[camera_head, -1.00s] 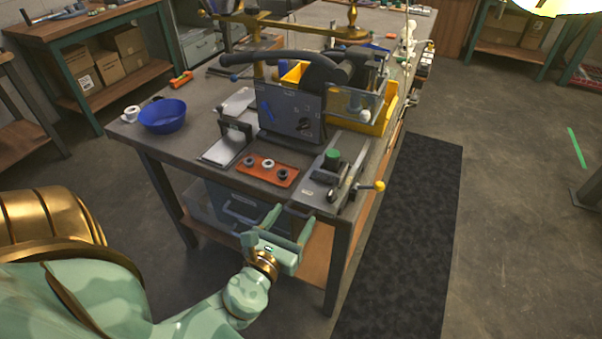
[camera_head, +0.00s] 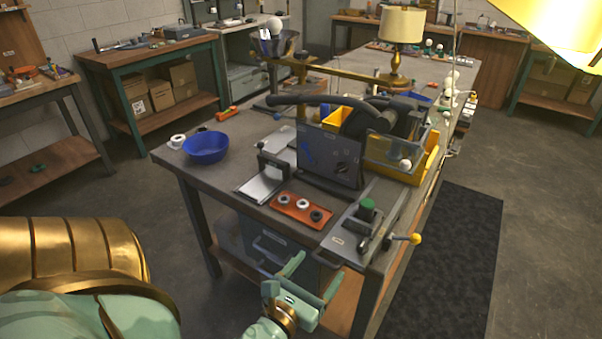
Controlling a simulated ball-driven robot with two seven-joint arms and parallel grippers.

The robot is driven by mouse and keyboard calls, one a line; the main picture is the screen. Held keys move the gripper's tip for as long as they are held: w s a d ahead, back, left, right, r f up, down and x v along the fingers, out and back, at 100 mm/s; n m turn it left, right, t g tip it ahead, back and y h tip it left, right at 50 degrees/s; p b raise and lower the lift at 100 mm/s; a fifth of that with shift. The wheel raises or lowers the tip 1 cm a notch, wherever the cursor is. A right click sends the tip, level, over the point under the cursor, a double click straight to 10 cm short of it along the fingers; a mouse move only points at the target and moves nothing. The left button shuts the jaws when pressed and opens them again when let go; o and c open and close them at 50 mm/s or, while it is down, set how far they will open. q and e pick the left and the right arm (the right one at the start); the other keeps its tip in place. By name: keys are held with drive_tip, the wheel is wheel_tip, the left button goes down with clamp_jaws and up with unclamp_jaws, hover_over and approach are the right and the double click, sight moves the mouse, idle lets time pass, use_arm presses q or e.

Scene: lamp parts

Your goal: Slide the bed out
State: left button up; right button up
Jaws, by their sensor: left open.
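A dark grey machine (camera_head: 330,157) stands on the workbench (camera_head: 190,172). At the bench's front right corner is a grey metal slide assembly (camera_head: 350,239) with a green knob (camera_head: 367,206) and a yellow ball-ended lever (camera_head: 414,239). A flat silver plate (camera_head: 262,185) lies left of the machine; I cannot tell which of these parts is the bed. My left gripper (camera_head: 316,267) is open and empty, in front of the bench edge, fingers pointing toward the bench and apart from the slide assembly. My right gripper is out of view.
An orange tray (camera_head: 302,209) with several small rings lies near the front edge. A blue bowl (camera_head: 206,147) is at the left. A yellow bin (camera_head: 428,166) is behind the slide assembly. A grey drawer unit (camera_head: 268,243) sits under the bench. A dark mat (camera_head: 450,260) covers floor at right.

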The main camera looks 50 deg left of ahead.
use_arm(q)
drive_tip(key=v, duration=1.6)
drive_tip(key=shift+s+a, duration=0.1)
drive_tip(key=shift+s, duration=0.05)
